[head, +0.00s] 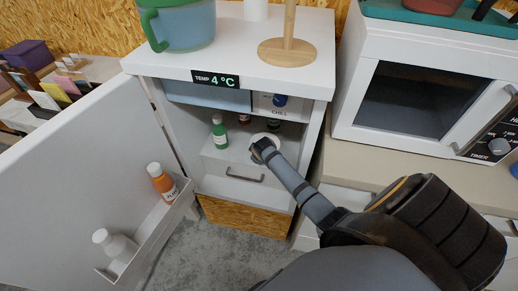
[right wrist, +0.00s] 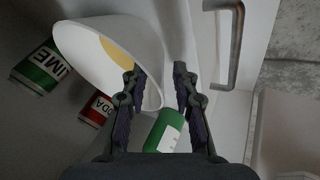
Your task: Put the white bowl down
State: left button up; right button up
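The white bowl (right wrist: 75,45), with a yellow patch inside, shows in the right wrist view. In the head view it is a small white shape (head: 268,137) inside the open fridge, partly hidden by my right arm. My right gripper (right wrist: 158,72) is at the bowl's near wall. One finger overlaps the bowl's inside and the other is outside it, with a visible gap between the rim and the outer finger. Whether the bowl rests fully on the shelf is hard to tell. My left gripper is not in view.
Around the bowl are a green lime can (right wrist: 40,70), a red soda can (right wrist: 96,108) and a green container (right wrist: 166,132). A green bottle (head: 219,132) stands left on the fridge shelf (head: 222,153). The fridge door (head: 80,165) is open at left; a drawer handle (head: 244,176) is below.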

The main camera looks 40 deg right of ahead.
jog(key=shift+r, duration=0.1)
jog(key=p+v, duration=0.2)
jog(key=v, duration=1)
jog(key=s+f+m+g, duration=0.1)
jog(key=s+f, duration=0.3)
jog(key=f, duration=0.5)
jog(key=s+f+g+y, duration=0.1)
jog(key=s+f, duration=0.3)
jog(key=f, duration=0.4)
jog(key=s+f+m+g, duration=0.1)
jog(key=s+f, duration=0.4)
jog(key=f, duration=0.4)
jog(key=s+a+f, duration=0.2)
jog(key=s+f, duration=0.3)
jog(key=s, duration=0.4)
jog(key=s+a+f+m+g, duration=0.1)
jog(key=s+a+f, duration=0.1)
jog(key=s+f, duration=0.3)
jog(key=s+a+f+m+y, duration=0.1)
jog(key=s+f, duration=0.4)
jog(key=s, duration=0.8)
jog(key=shift+a+g, duration=0.3)
jog(key=shift+a, duration=0.15)
